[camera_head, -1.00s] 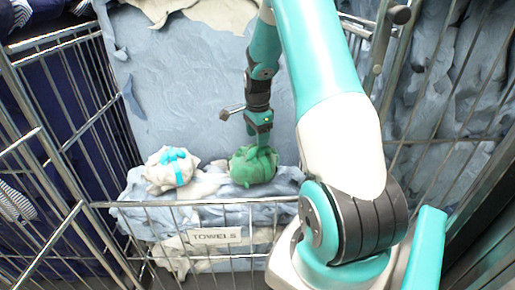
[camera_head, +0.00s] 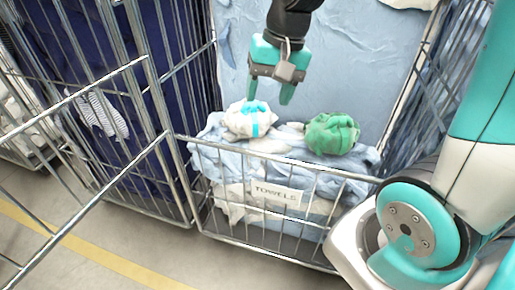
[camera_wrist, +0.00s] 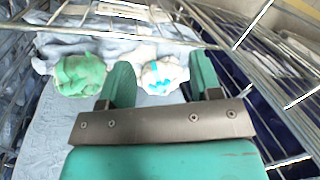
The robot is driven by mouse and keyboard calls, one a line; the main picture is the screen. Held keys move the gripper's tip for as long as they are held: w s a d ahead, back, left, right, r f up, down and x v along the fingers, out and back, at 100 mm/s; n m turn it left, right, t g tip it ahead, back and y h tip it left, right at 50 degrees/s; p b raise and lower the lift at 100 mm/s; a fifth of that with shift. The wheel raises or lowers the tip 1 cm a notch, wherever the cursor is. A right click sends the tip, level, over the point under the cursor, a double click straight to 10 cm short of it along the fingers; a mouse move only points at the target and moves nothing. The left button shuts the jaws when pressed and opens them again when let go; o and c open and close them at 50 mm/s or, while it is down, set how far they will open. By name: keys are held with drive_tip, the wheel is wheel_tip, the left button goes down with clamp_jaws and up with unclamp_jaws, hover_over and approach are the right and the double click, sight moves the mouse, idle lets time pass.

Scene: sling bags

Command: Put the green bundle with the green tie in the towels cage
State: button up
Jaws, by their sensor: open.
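The green bundle (camera_head: 331,134) rests on pale blue cloths inside the cage labelled TOWELS (camera_head: 276,194). Its tie is green and hard to tell from the cloth. It also shows at the left in the wrist view (camera_wrist: 80,75). A white bundle with a cyan tie (camera_head: 250,120) lies to its left on the same cloths, and shows between my fingers in the wrist view (camera_wrist: 160,74). My gripper (camera_head: 268,95) is open and empty, above the white bundle and up-left of the green one, touching neither.
Wire cage walls stand around the cloths, with a front rail (camera_head: 275,158) along the near side. A dark blue cage stack (camera_head: 110,100) stands at the left with a striped cloth (camera_head: 103,113). Bare floor with a yellow line (camera_head: 100,262) lies in front.

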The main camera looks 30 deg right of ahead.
drive_tip(key=s+a+r+n+g+y, duration=0.1)
drive_tip(key=s+a+n, duration=1)
drive_tip(key=s, duration=0.3)
drive_tip(key=shift+s+a+r+n+y, duration=0.15)
drive_tip(key=shift+a+n+y, duration=0.15)
drive_tip(key=shift+n+y, duration=0.15)
